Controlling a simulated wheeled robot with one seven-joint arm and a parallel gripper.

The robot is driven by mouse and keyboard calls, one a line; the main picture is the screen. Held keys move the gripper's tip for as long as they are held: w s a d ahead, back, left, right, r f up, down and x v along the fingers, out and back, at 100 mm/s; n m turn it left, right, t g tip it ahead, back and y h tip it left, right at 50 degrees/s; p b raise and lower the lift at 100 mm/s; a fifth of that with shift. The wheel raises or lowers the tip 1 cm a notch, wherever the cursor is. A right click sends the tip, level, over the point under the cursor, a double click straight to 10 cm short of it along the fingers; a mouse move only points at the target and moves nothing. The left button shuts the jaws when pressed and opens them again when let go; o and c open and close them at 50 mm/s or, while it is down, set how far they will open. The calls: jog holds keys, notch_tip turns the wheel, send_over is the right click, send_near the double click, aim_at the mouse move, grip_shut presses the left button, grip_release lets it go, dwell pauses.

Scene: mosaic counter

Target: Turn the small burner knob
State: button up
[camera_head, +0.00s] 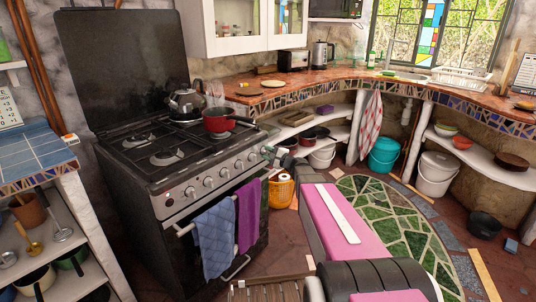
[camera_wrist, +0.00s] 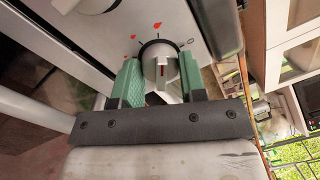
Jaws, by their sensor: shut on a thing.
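In the head view my gripper (camera_head: 270,154) is at the right end of the knob row, and the held knob is hard to make out there. The stove (camera_head: 150,185) has several other knobs to the left.
A red pot (camera_head: 217,121) and a kettle (camera_head: 185,102) stand on the stove top. A blue towel (camera_head: 213,240) and a purple towel (camera_head: 248,215) hang on the oven handle. The tiled counter (camera_head: 330,80) curves behind.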

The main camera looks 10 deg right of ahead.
jog(key=m, duration=0.6)
jog(key=shift+h, duration=0.3)
jog(key=m, duration=0.5)
jog(key=shift+m+t+h, duration=0.3)
jog(key=shift+m, duration=0.1)
jog(key=o, duration=0.9)
jog(key=v, duration=1.1)
jog(key=shift+a, duration=0.15)
